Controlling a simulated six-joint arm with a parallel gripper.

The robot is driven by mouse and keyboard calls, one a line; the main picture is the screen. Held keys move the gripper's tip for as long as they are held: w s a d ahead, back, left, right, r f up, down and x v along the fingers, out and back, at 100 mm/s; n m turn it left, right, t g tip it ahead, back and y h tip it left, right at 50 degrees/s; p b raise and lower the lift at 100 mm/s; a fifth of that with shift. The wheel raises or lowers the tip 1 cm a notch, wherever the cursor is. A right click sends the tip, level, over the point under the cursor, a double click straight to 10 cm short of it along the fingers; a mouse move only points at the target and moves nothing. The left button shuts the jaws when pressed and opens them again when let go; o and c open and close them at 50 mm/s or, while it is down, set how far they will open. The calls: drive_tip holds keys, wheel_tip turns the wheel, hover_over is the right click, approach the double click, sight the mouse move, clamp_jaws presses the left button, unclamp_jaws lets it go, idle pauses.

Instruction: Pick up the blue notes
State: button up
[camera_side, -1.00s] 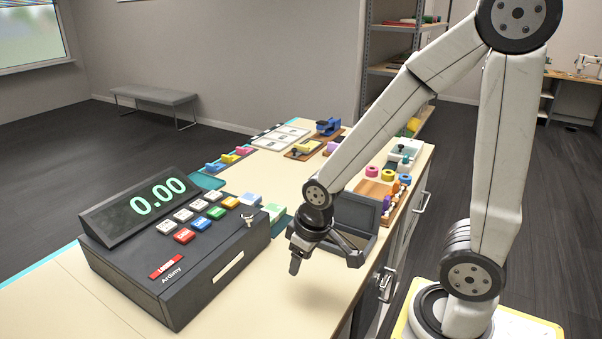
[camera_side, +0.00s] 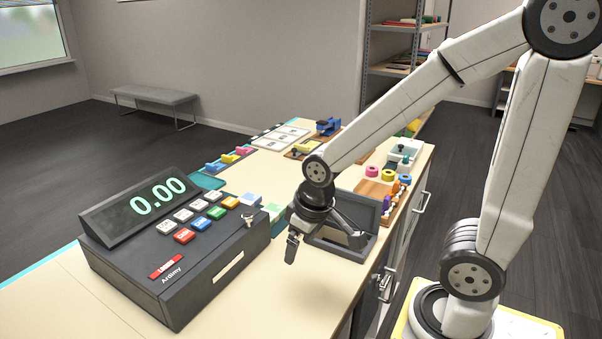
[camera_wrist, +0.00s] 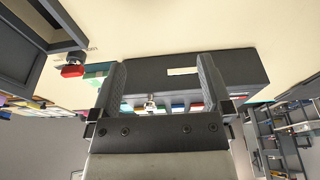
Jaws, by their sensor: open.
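I cannot make out the blue notes for certain. A small group of pale green and teal pads (camera_side: 276,213) lies behind the cash register's right end, partly hidden by the register; green and teal pieces also show at the left in the wrist view (camera_wrist: 97,72). My gripper (camera_side: 292,248) points down above the counter, right of the register and in front of the open dark box. In the wrist view my gripper (camera_wrist: 161,75) has its two fingers wide apart with nothing held between them.
The black cash register (camera_side: 190,262) reads 0.00 and stands left of my gripper. The open grey box (camera_side: 345,247) is close on the right. Tape rolls on a wooden tray (camera_side: 375,188) sit farther back. The counter front (camera_side: 300,300) is clear.

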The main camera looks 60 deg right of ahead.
drive_tip(key=w+d+r+n, duration=0.1)
drive_tip(key=w+d+n, duration=0.1)
drive_tip(key=w, duration=0.4)
drive_tip(key=w+d+r+n+h, duration=0.1)
drive_tip(key=w+d+n, duration=0.1)
drive_tip(key=w+n, duration=0.2)
drive_tip(key=w+d+r+n+g, duration=0.1)
drive_tip(key=w+d+n, duration=0.1)
drive_tip(key=w, duration=0.7)
drive_tip(key=shift+w+d+r+n+h, duration=0.1)
drive_tip(key=shift+d+r+n+h, duration=0.25)
drive_tip(key=shift+n, duration=0.45)
drive_tip(key=w+d+f+n+g+h, duration=0.1)
drive_tip(key=w+d+f+n+h, duration=0.15)
drive_tip(key=w+d+n, duration=0.7)
drive_tip(key=shift+m, duration=0.25)
drive_tip(key=w+f, duration=0.1)
drive_tip(key=f, duration=0.1)
drive_tip(key=w+f, duration=0.1)
drive_tip(key=f, duration=0.1)
drive_tip(key=w+f, duration=0.1)
drive_tip(key=f, duration=0.1)
drive_tip(key=shift+a+f, duration=0.1)
drive_tip(key=shift+f, duration=0.05)
drive_tip(key=shift+f, duration=0.1)
drive_tip(key=shift+x, duration=3.75)
drive_tip(key=shift+s, duration=0.25)
